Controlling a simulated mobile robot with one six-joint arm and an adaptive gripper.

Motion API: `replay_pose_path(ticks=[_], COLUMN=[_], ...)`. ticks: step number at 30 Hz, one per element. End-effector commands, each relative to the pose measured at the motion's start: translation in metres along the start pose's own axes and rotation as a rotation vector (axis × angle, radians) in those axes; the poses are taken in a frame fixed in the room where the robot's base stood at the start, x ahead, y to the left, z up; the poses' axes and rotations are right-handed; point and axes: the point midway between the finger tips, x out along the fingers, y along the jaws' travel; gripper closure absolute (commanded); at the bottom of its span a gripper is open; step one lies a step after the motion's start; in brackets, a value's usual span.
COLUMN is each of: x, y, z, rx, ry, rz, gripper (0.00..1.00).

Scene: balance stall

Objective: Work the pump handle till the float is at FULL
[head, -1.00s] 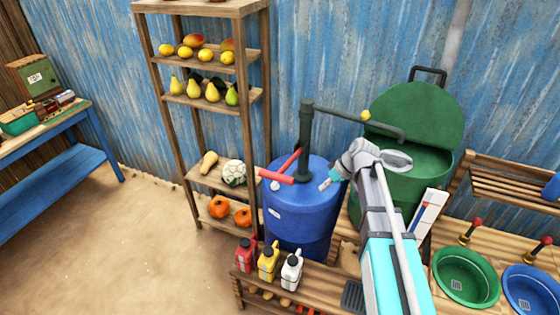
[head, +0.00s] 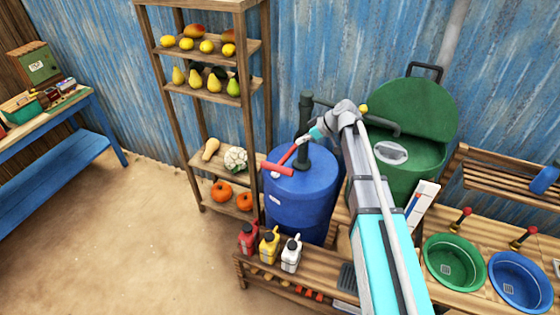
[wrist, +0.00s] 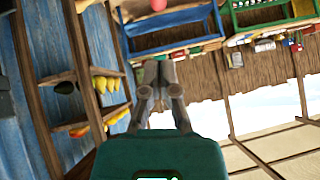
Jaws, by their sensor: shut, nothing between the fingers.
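The red pump handle (head: 277,170) slopes from a dark green pump column (head: 306,110) down to a crossbar above the blue barrel (head: 317,196). My gripper (head: 304,138) is beside the column, near the upper part of the handle. I cannot tell whether they touch. In the wrist view my gripper (wrist: 160,88) is shut, with nothing visible between its fingers. A white gauge board (head: 422,206) with a coloured strip stands right of my arm. The float and the FULL mark are too small to make out.
A green lidded tank (head: 422,160) stands behind my arm. A wooden fruit shelf (head: 258,80) is close on the left. Red, yellow and white jugs (head: 269,245) stand on the front bench. Green (head: 453,262) and blue basins (head: 520,285) are at right.

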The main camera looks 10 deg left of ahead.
Motion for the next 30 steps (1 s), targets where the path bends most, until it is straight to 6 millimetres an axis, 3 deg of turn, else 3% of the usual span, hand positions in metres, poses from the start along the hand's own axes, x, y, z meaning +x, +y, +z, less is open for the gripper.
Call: replay_pose_path(ticks=[14,30], x=[0.014,0.071], y=[0.001,0.001], z=[0.002,0.003], rx=[0.001,0.001], ry=[-0.001,-0.002], rz=[0.0,0.0], gripper=[1.0,1.0])
